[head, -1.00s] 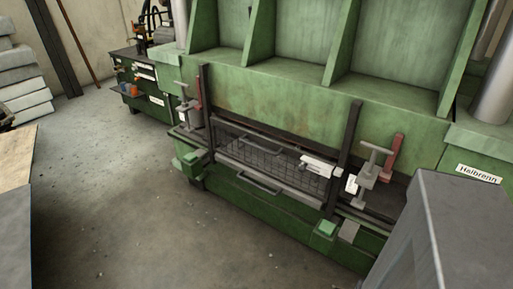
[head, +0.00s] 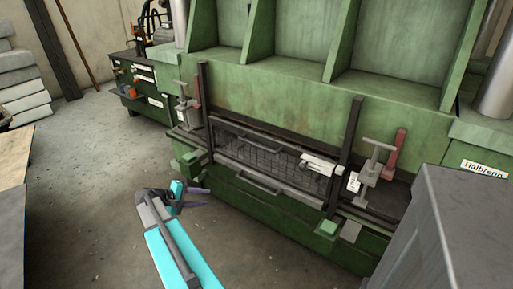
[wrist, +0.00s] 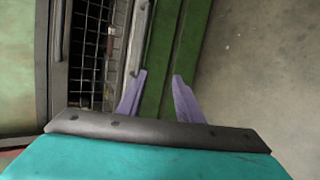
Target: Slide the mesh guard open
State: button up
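The mesh guard (head: 270,158) is a dark wire grid in a frame, low on the front of the green press, between two dark upright rails. A grey bar handle (head: 259,184) runs along its lower part. In the wrist view the mesh (wrist: 112,50) is at the upper left, turned on its side. My gripper (head: 203,196) is in front of the press, left of the handle and apart from it. In the wrist view its two purple fingers (wrist: 160,80) are spread with nothing between them.
Clamps with red levers stand at the left (head: 184,106) and right (head: 374,170) of the guard. A grey cabinet (head: 450,225) fills the lower right. A dark workbench (head: 140,85) stands at the back left. The concrete floor (head: 95,190) at left is clear.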

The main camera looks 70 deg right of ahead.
jog(key=s+d+r+m+g+h, duration=0.1)
jog(key=s+d+r+g, duration=0.15)
jog(key=d+r, duration=0.55)
jog(key=m+g+h+b, duration=0.1)
jog(key=m, duration=0.1)
send_near(254, 145)
jog(key=w+a, duration=0.1)
jog(key=a, duration=0.1)
jog(key=shift+w+a+r, duration=0.15)
jog(key=p+x, duration=0.1)
jog(key=x, duration=1.2)
jog(key=shift+d, duration=0.35)
